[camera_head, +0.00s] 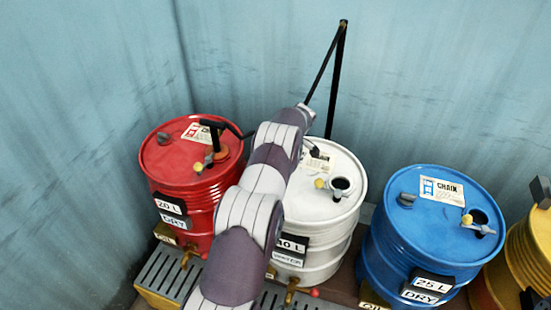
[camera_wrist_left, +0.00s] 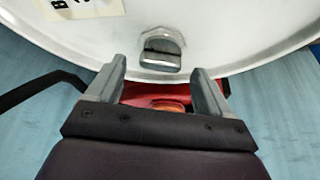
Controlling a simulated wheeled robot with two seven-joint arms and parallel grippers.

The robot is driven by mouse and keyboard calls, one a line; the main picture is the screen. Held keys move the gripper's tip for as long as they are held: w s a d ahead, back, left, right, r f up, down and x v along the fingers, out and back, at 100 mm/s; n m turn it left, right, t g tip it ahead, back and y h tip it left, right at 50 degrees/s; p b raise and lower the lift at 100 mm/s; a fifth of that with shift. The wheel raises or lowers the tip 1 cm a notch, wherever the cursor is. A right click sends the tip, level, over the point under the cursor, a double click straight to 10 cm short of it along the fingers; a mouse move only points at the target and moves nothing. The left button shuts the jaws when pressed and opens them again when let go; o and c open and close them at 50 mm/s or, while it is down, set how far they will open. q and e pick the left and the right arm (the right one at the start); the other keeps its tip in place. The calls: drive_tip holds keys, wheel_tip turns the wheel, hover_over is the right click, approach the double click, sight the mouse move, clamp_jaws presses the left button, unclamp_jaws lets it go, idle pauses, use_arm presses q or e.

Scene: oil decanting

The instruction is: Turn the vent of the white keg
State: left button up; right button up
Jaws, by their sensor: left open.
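The white keg (camera_head: 325,215) stands between a red and a blue keg. Its vent, a grey metal knob with a raised bar (camera_wrist_left: 160,48), sits near the lid's rim in the left wrist view. In the head view my left arm covers that part of the lid and hides the vent. My left gripper (camera_wrist_left: 158,78) is open, with one finger on each side of the view and the vent beyond the gap between them. Nothing is held. The gripper is mostly hidden by the arm in the head view. My right gripper is not in view.
The red keg (camera_head: 180,170) stands left, the blue keg (camera_head: 415,235) right, and a yellow keg (camera_head: 525,250) at the right edge. A black pole (camera_head: 337,80) rises behind the white keg. A black spout (camera_head: 340,185) and yellow knob stand on its lid. Blue walls close the back.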

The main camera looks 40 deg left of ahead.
use_arm(q)
drive_tip(key=p+v, duration=0.6)
drive_tip(key=v, duration=0.5)
drive_tip(key=shift+s, duration=0.1)
